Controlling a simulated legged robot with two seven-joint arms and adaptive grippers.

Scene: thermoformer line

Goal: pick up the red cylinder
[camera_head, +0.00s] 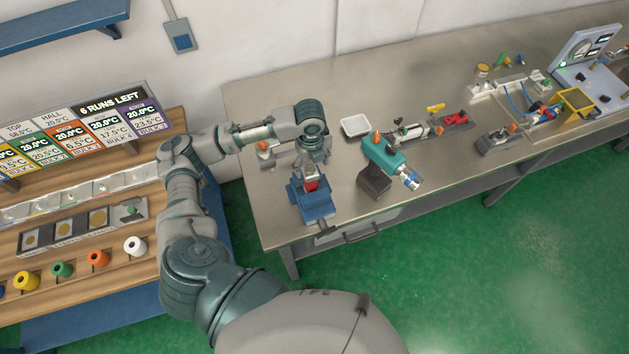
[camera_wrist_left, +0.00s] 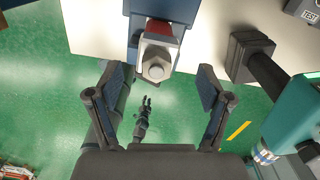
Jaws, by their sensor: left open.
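A small red piece (camera_head: 311,185) shows at the blue vise (camera_head: 314,207) near the front edge of the metal bench. It is partly hidden by my gripper, so I cannot confirm that it is the red cylinder. In the left wrist view red (camera_wrist_left: 166,27) shows as a narrow band between the blue vise body and a pale block with a round-ended bolt (camera_wrist_left: 155,68). My left gripper (camera_head: 312,168) is above the vise, pointing down.
A teal device (camera_head: 382,155) on a dark stand is right of the vise. A white tray (camera_head: 355,126) lies behind it. Red and yellow fixtures (camera_head: 455,119) are farther right. A wooden board with coloured spools (camera_head: 97,258) is at left.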

